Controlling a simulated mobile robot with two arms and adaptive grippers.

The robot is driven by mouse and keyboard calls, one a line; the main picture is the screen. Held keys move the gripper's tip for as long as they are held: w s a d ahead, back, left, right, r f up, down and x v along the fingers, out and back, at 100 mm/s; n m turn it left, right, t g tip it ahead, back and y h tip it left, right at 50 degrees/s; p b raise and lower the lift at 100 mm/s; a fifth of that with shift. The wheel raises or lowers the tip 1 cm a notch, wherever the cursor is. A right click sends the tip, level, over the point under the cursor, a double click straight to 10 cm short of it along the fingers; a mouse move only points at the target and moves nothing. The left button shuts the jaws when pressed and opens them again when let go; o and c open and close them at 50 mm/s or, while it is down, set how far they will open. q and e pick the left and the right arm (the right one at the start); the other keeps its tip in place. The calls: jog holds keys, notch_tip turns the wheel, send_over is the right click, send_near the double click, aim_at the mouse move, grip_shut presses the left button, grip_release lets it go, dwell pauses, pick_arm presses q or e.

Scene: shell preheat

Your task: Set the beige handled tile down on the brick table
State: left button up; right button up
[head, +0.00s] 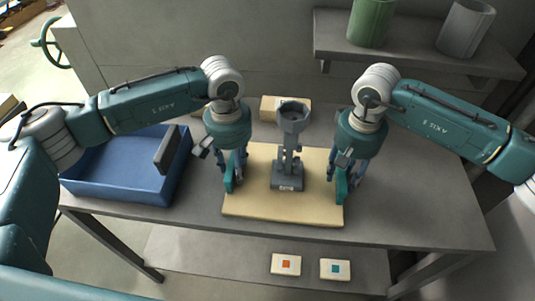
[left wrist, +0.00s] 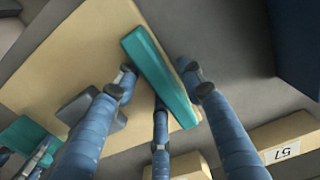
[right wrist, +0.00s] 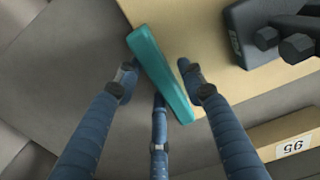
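The beige handled tile (head: 265,207) is a flat board with a teal handle at its left and right ends. A dark grey stand with a cup-like top (head: 288,180) is upright on it. My left gripper (head: 235,178) has its fingers on either side of the left handle (left wrist: 160,80). My right gripper (head: 348,180) has its fingers on either side of the right handle (right wrist: 160,78).
A blue bin (head: 115,180) with a dark block (head: 167,150) stands left of the tile. A beige block (head: 270,108) is behind it. A shelf (head: 440,55) with green and grey containers is at the back right. Two marked cards (head: 286,264) are below. The table's right side is clear.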

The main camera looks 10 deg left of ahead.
jog(key=shift+r, duration=0.1)
pick_arm(q)
notch_tip(320, 180, up, 12)
pick_arm(e)
notch_tip(320, 180, up, 12)
dwell(0.9)
dwell(0.4)
